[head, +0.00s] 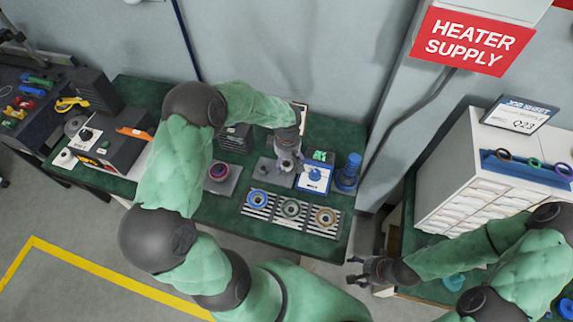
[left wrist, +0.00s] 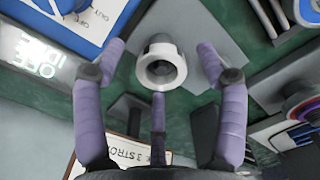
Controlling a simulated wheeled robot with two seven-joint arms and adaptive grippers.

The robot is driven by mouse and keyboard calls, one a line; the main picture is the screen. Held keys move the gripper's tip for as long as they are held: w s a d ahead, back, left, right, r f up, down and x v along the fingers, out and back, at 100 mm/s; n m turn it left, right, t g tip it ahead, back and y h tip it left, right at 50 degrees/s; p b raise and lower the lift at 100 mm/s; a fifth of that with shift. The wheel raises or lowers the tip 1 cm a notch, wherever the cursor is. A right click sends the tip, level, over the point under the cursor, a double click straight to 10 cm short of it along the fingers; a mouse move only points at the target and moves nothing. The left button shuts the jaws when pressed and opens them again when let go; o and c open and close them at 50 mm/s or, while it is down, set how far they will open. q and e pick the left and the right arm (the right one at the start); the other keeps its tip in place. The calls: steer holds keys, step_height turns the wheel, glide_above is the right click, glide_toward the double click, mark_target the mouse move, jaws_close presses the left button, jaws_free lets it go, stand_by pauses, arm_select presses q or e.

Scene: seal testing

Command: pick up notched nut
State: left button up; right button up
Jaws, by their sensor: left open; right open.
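A pale, round part with a dark central hole (left wrist: 161,65), likely the notched nut, is in the left wrist view above a grey plate (left wrist: 195,30). I cannot make out its notches. My left gripper (head: 287,163) points down over the grey plate (head: 264,173) in the head view and mostly hides the part there. Its purple fingers (left wrist: 160,100) are open, spread either side of the near edge of the part, with no clear contact. My right gripper (head: 357,271) is open and empty, off the right front of the green table.
A blue-and-white device (head: 315,179) and a blue cylinder (head: 348,170) stand close right. A purple-ringed part (head: 219,171) sits on a plate to the left. A wall is behind.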

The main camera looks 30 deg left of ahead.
arm_select(q)
steer(key=c, duration=1.3)
